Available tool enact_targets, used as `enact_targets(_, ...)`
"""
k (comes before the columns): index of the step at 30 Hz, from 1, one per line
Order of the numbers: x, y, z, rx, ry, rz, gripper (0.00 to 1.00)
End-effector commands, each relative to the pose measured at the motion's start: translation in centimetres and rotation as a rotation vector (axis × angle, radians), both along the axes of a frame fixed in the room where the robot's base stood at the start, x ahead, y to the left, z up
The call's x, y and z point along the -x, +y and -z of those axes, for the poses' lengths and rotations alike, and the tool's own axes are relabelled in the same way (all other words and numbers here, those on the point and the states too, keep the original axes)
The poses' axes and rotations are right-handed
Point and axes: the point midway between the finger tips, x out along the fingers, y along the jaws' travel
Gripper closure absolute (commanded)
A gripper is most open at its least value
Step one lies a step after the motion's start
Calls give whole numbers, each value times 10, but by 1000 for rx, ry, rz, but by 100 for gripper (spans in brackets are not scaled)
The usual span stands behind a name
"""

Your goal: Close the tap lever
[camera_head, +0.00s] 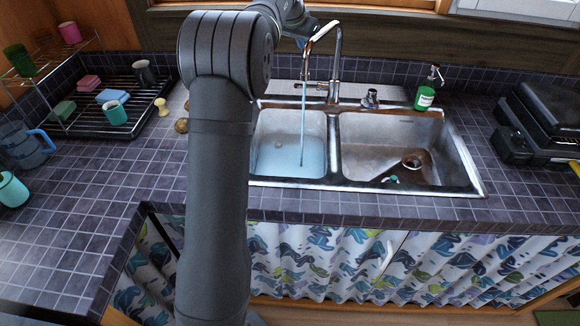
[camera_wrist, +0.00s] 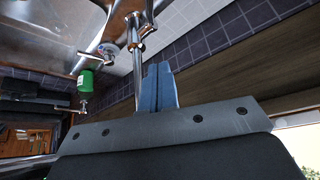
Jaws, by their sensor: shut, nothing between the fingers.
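The metal tap (camera_head: 337,68) stands behind the sink, its spout arching over the left basin. A stream of water (camera_head: 303,115) runs from it into that basin, where bluish water lies. A small metal lever (camera_head: 312,84) sticks out to the left at the tap's base. In the wrist view, my gripper (camera_wrist: 158,68) has its blue fingers together and empty, beside the tap's upright pipe (camera_wrist: 138,75). I cannot tell whether they touch it.
The double sink (camera_head: 465,172) has a dark drain in its right basin. A green soap bottle (camera_head: 425,97) stands behind it on the right. A black case (camera_head: 545,125) lies far right. A dish rack (camera_head: 140,122) with cups and sponges stands left.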

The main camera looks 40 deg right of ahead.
Motion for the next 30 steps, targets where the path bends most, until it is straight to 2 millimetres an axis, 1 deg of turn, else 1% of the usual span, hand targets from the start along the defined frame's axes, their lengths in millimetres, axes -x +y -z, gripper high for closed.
enact_targets(8,0,1,0,2,0,5,100)
enact_targets(14,4,11,2,51,2,85,100)
enact_targets(20,12,30,3,167,-26,224,100)
enact_targets(24,15,49,3,260,-75,300,100)
enact_targets(30,17,74,2,364,-168,356,100)
